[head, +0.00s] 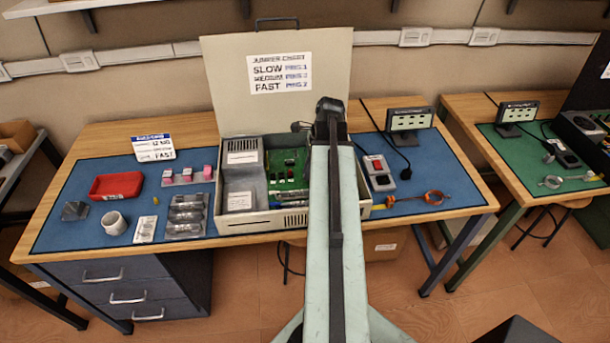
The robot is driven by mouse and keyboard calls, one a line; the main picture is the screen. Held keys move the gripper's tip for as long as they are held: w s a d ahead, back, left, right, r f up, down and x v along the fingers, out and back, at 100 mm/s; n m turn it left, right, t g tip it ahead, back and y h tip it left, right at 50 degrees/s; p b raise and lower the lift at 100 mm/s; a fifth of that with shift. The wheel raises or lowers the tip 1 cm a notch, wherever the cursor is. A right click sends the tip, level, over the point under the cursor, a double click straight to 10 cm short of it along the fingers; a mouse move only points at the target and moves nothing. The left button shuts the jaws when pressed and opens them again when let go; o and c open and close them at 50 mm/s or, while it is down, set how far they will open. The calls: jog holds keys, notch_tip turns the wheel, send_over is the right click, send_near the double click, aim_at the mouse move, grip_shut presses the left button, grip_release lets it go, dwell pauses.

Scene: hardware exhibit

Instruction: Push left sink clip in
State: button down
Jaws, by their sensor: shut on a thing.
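An open beige computer case (262,222) stands on the blue mat of the middle bench, with its lid raised behind it. A green circuit board (285,160) with small parts shows inside, right of a grey box-shaped unit (239,190). I cannot make out the left sink clip or tell how far in it sits; the parts on the board are too small. My arm reaches straight forward over the right part of the case and hides that part. Its dark end stands near the case's back edge. My gripper's fingers are hidden, and nothing held by them shows.
A red tray (117,186), pink-topped parts (188,176) and packaged pieces (186,214) lie left of the case. A similar green-matted bench stands further right.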

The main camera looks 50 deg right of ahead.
jog(key=shift+s+d+r, duration=0.15)
jog(key=shift+d+r, duration=0.05)
dwell(0.5)
jog(key=c, duration=1.7)
grip_release()
jog(key=r+p, duration=0.7)
jog(key=shift+a+r, duration=0.1)
jog(key=shift+a, duration=0.1)
